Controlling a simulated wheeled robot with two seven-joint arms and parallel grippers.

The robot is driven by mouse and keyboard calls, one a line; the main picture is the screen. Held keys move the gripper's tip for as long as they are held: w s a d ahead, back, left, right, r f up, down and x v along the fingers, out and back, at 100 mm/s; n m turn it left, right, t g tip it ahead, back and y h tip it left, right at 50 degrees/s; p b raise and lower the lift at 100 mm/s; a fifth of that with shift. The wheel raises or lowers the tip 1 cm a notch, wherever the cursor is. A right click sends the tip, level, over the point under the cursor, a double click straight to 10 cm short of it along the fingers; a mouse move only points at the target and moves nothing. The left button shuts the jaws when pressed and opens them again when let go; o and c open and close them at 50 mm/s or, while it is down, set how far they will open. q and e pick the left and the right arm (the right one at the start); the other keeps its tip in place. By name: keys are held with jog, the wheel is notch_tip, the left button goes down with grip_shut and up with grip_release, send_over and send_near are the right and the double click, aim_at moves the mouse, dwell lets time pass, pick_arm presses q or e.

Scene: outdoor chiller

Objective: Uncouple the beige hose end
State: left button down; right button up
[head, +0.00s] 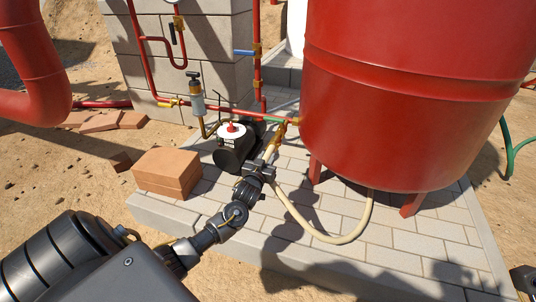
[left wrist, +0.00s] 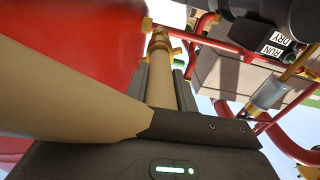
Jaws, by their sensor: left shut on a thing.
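The beige hose (head: 325,239) runs from a brass fitting (head: 281,131) beside the red tank, loops over the paving and rises again under the tank. My left gripper (head: 267,163) is shut on the hose close below the fitting. In the left wrist view, the hose end (left wrist: 162,84) lies between the two dark fingers and points to the brass coupling (left wrist: 159,42). The hose end appears still joined there; the exact joint is small and partly shadowed.
The red tank (head: 415,95) stands on legs close to the right of my left gripper. A dark pump (head: 235,152) sits just left. The front paving is mostly clear.

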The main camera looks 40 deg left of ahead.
pick_arm(q)
jog(key=shift+w+a+r, duration=0.1)
jog(key=shift+r, duration=0.3)
dwell(0.4)
jog(key=shift+s+f+p, duration=0.2)
jog(key=shift+f+p, duration=0.05)
jog(key=shift+p, duration=0.35)
jog(key=shift+s+d, duration=0.2)
jog(key=shift+s, duration=0.1)
jog(key=shift+p+v, duration=0.85)
jog(key=shift+p, duration=0.05)
jog(key=p+v, duration=0.2)
jog(key=v, duration=0.1)
jog(key=shift+s+d+f, duration=0.1)
jog(key=shift+s+d, duration=0.1)
jog(key=shift+s, duration=0.15)
